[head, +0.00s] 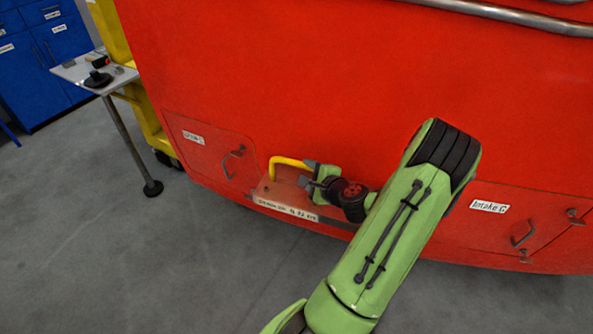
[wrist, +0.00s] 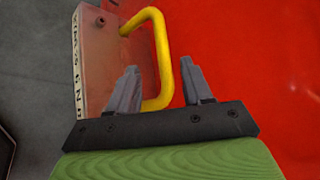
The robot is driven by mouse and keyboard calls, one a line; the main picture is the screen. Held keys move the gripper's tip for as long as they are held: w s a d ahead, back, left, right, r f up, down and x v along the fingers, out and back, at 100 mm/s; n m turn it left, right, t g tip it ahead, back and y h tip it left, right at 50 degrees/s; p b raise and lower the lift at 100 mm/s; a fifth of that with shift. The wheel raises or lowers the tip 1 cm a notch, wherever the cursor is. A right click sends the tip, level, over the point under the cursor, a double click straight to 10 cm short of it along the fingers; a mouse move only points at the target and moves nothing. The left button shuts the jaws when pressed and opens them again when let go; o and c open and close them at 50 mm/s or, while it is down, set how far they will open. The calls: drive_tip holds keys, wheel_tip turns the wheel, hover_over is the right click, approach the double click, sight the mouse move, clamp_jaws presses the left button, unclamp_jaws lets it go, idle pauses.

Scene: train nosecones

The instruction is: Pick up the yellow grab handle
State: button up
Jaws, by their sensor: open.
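The yellow grab handle (head: 289,161) is a bent bar fixed on a reddish panel low on the red nosecone. In the wrist view the yellow grab handle (wrist: 163,60) runs down from the top, and its lower end bends in between my fingers. My gripper (head: 307,173) is at the handle's right end in the head view. In the wrist view my gripper (wrist: 160,85) is open, with one grey finger on each side of the bar. I cannot tell whether either finger touches it.
The red nosecone (head: 330,80) fills the space behind my arm. A labelled panel (head: 205,150) with a small dark handle is at left, and an "Intake C" panel (head: 489,206) at right. A small table (head: 97,72) stands at far left. Grey floor (head: 100,240) is clear in front.

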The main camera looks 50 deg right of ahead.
sight(294, 163)
drive_tip(key=x, duration=0.3)
drive_tip(key=p+x, duration=0.1)
drive_tip(key=x, duration=0.5)
drive_tip(key=shift+w+d+r, duration=0.1)
drive_tip(key=shift+w+r, duration=0.05)
drive_tip(key=shift+w, duration=0.35)
drive_tip(key=shift+s, duration=0.15)
drive_tip(key=shift+c, duration=0.8)
clamp_jaws()
